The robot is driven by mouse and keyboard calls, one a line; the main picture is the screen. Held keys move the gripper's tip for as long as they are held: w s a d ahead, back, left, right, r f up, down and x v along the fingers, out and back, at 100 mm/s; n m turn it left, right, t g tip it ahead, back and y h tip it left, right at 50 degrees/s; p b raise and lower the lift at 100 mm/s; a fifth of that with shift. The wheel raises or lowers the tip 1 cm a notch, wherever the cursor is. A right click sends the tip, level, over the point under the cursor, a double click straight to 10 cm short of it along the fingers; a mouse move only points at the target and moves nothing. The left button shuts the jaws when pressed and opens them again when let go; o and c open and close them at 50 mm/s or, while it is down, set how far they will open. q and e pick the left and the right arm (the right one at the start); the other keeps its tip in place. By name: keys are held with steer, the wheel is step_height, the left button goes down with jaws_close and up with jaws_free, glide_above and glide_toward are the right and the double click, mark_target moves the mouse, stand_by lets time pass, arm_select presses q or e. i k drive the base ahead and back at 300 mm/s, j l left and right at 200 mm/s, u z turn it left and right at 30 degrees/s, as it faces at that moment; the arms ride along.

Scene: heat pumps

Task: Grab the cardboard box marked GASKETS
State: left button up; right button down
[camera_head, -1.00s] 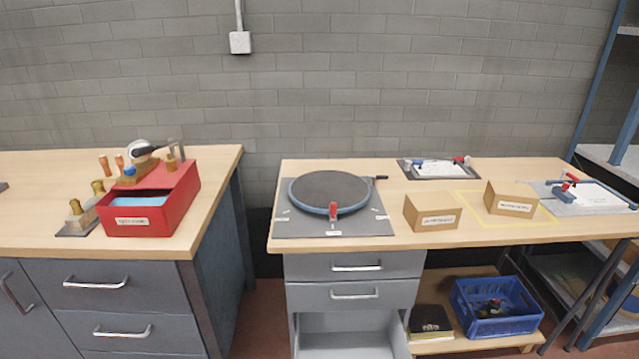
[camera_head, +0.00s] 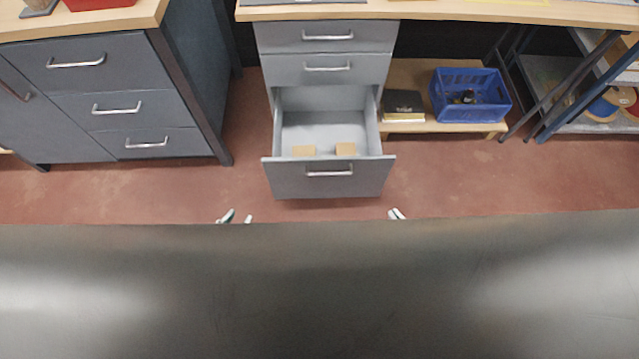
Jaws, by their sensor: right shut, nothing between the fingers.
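Two small cardboard boxes lie in the open bottom drawer (camera_head: 287,178), just behind its front panel: a left box (camera_head: 304,150) and a right box (camera_head: 346,149). Only their upper parts show, and no marking can be read, so I cannot tell whether either says GASKETS. My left gripper (camera_head: 238,217) shows only its fingertips, low and left of the drawer, apart and empty. My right gripper (camera_head: 397,214) shows only its tips, close together and empty, low and right of the drawer. Both are apart from the boxes.
Two closed drawers (camera_head: 328,69) are above the open one. A blue crate (camera_head: 470,108) and a dark box (camera_head: 404,104) stand on a low wooden shelf at right. A drawer cabinet (camera_head: 95,80) stands at left. The red floor (camera_head: 460,180) around the drawer is clear.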

mark_target(301, 150)
steer(key=i+j+z, duration=0.1)
steer(key=z, duration=0.25)
steer(key=i+j+z, duration=0.2)
steer(key=z, duration=0.15)
steer(key=i+j+z, duration=0.2)
steer(key=z, duration=0.15)
steer(key=i, duration=0.1)
